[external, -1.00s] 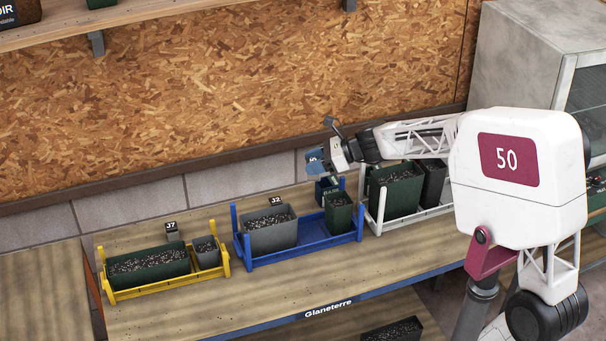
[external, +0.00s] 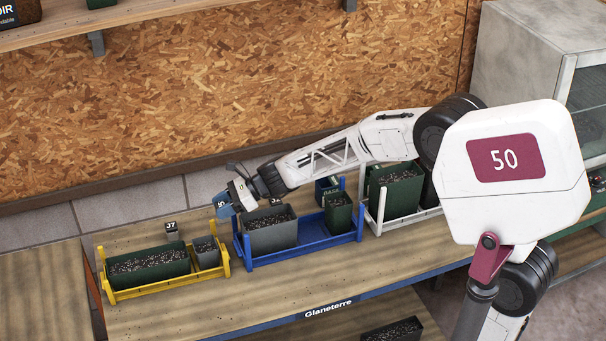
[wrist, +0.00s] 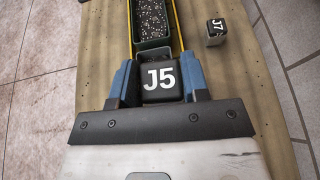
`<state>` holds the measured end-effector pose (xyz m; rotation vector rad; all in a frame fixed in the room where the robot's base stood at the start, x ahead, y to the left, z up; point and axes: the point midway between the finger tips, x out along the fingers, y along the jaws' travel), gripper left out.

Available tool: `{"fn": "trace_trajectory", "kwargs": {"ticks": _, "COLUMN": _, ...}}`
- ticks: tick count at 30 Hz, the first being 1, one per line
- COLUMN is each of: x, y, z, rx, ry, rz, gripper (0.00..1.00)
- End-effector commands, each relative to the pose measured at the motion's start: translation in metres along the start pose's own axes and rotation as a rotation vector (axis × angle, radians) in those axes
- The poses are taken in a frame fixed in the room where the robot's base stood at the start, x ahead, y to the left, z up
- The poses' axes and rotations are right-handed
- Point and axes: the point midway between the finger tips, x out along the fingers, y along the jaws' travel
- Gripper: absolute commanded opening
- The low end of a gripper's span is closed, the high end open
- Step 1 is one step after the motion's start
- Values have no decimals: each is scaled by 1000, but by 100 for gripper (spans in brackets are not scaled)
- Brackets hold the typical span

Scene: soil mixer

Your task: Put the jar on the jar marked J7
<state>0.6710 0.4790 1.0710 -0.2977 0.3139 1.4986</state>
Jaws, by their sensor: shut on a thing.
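My gripper (external: 224,207) is shut on a dark jar marked J5 (wrist: 160,80), held between its blue fingers in the wrist view. In the external view the gripper is raised above the bench, over the gap between the yellow rack and the blue rack. The jar marked J7 (wrist: 215,32) stands on the bench at the upper right of the wrist view, apart from the held jar. In the external view the J7 jar (external: 172,231) stands behind the yellow rack, left of my gripper. Its top looks clear.
The yellow rack (external: 165,288) holds a long green planter (external: 148,268) and a small grey pot (external: 206,252). The blue rack (external: 305,256) holds grey and green pots. My arm partly hides a jar behind it. A white rack (external: 402,222) stands right. Bare bench surrounds J7.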

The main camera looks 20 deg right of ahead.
Motion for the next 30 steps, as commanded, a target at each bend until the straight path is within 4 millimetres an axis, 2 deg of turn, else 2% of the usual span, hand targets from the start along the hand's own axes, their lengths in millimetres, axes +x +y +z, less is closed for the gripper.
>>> {"fn": "trace_trajectory", "kwargs": {"ticks": 3, "x": 27, "y": 4, "z": -3, "rx": -10, "ry": 1, "rz": 25, "gripper": 18}}
{"fn": "trace_trajectory", "kwargs": {"ticks": 9, "x": 50, "y": 8, "z": -5, "rx": -18, "ry": 1, "rz": 45, "gripper": 18}}
{"fn": "trace_trajectory", "kwargs": {"ticks": 23, "x": 54, "y": 9, "z": -5, "rx": -20, "ry": 0, "rz": 48, "gripper": 18}}
{"fn": "trace_trajectory", "kwargs": {"ticks": 30, "x": 62, "y": -1, "z": -3, "rx": -21, "ry": 0, "rz": 47, "gripper": 18}}
